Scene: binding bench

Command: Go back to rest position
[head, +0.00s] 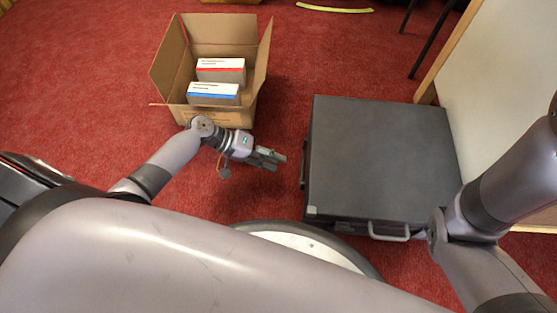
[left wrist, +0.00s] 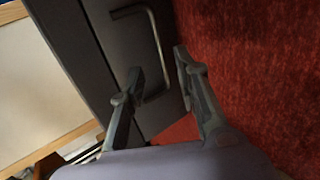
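My left gripper (head: 273,158) hangs above the red carpet, between the cardboard box and the dark case. In the left wrist view its two fingers (left wrist: 157,62) are apart with nothing held between them. Beyond the fingers, a handle (left wrist: 158,45) on the case's side shows; I cannot tell how close they are to it. My right arm comes in at the right edge of the head view, over the case's right side, but its gripper is outside both views.
An open cardboard box (head: 205,115) holds two white cartons, one red-striped (head: 221,69), one blue-striped (head: 213,93). The dark case (head: 380,150) lies flat right of my left gripper. A pale wood-edged panel (head: 500,70) stands at the right. Red carpet (head: 100,70) is clear at left.

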